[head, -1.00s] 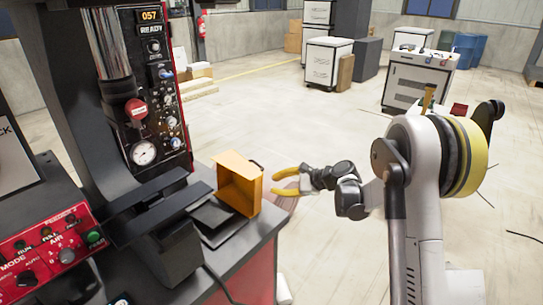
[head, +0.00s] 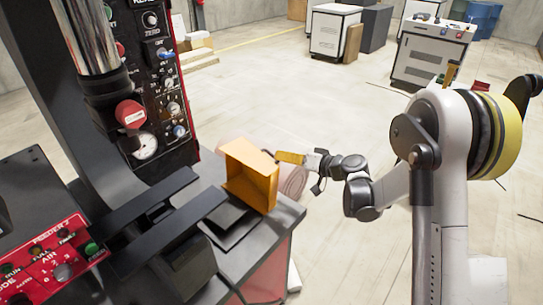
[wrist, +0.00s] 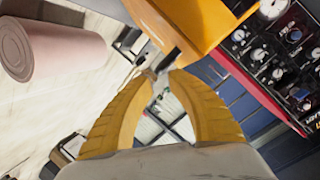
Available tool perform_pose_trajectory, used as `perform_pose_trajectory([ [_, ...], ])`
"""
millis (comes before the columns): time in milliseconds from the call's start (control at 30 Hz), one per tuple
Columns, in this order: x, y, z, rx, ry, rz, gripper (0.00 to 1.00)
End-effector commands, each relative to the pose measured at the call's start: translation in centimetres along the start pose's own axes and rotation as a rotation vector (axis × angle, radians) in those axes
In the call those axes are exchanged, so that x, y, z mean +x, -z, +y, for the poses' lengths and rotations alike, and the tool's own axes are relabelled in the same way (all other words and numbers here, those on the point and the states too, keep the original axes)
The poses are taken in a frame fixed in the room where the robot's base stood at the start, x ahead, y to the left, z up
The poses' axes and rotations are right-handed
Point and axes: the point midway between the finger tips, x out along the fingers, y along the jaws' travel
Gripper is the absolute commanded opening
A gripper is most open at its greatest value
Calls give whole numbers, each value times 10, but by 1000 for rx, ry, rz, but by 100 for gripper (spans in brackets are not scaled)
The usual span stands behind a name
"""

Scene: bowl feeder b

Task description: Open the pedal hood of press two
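The orange pedal hood (head: 252,178) sits at the right end of the dark press bench. It is a hollow box with its open side towards the dark flat plates (head: 228,217) in front of it. My gripper (head: 280,156), with yellow fingers, is just right of and behind the hood in the head view. In the wrist view the hood (wrist: 205,18) fills the top, just beyond my fingertips (wrist: 161,74). The tips are a small gap apart with nothing seen held between them. I cannot tell whether a finger touches the hood.
The press column and its black control panel (head: 160,75) stand left of the hood. A red feeder panel (head: 55,258) is at the lower left. A pinkish roll (wrist: 45,48) lies beyond the bench. The floor (head: 340,110) behind my arm is mostly clear.

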Motion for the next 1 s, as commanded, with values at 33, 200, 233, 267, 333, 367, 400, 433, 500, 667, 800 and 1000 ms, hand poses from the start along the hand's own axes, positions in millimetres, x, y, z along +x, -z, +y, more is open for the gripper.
perform_pose_trajectory([
  [33, 12, -3, 1, -1, 3, -3, 20],
  [200, 41, -2, 1, 1, 2, -2, 20],
  [233, 45, -2, 1, 1, 1, -1, 20],
  [267, 48, -2, 1, 1, 1, -1, 20],
  [333, 54, -1, 0, 1, 1, -1, 20],
  [367, 56, -1, 0, 1, 1, -1, 20],
  [400, 58, -1, 0, 1, 1, -1, 20],
  [433, 59, 0, 0, 2, 1, -1, 20],
  [500, 60, 0, 0, 2, 0, -1, 20],
  [667, 59, 0, 0, 2, 0, 0, 20],
  [800, 59, 0, 0, 2, 0, 0, 0],
  [1000, 59, 0, 0, 2, 0, -1, 0],
])
